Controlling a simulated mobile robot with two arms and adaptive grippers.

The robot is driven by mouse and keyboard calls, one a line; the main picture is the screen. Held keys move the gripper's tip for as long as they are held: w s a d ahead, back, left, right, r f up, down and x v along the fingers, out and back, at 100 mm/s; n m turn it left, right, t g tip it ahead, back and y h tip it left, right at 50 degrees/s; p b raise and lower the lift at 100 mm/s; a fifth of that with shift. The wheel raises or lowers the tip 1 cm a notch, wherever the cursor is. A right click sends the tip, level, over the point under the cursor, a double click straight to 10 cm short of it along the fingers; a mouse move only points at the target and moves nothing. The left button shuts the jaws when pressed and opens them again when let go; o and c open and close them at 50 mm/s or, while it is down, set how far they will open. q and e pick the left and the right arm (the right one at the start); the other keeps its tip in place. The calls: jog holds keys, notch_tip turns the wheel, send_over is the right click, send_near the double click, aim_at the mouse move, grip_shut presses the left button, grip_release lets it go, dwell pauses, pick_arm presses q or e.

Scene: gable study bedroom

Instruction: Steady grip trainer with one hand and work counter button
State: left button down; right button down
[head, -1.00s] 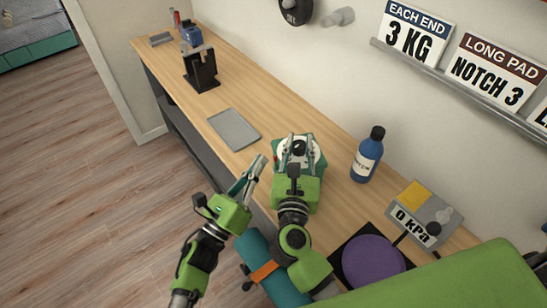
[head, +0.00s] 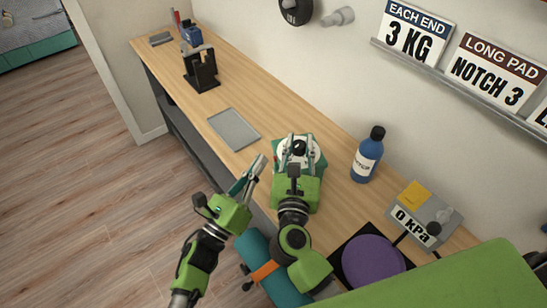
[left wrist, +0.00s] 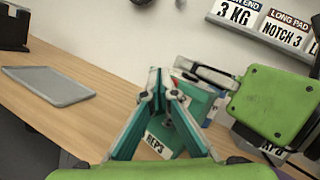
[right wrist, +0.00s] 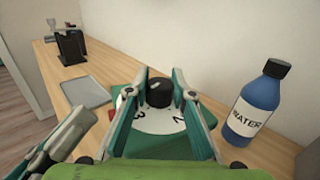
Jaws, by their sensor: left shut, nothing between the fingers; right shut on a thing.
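A teal device labelled REPS (left wrist: 160,143), with a white dial (right wrist: 160,120) and a black knob (right wrist: 158,93) on top, sits on the wooden counter. I take it for the grip trainer with its counter. A small red part (right wrist: 110,115) shows at its left edge in the right wrist view. My right gripper (head: 299,140) is over the device, its fingers on either side of the knob and shut on it. My left gripper (head: 259,163) is shut and empty, to the left of the device and apart from it. The right gripper hides part of the device.
A grey tray (head: 234,130) lies left of the device. A black stand (head: 202,70) is further back. A blue water bottle (head: 367,157) stands to the right, near a 0 kPa box (head: 440,217) and a purple pad (head: 372,262). Bare counter (head: 265,98) lies between tray and wall.

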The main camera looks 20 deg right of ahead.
pick_arm(q)
jog(key=shift+d, duration=0.15)
jog(key=shift+d, duration=0.3)
dwell(0.3)
jog(key=shift+d, duration=0.45)
dwell(0.7)
jog(key=shift+a, duration=0.9)
jog(key=a, duration=0.5)
dwell(0.7)
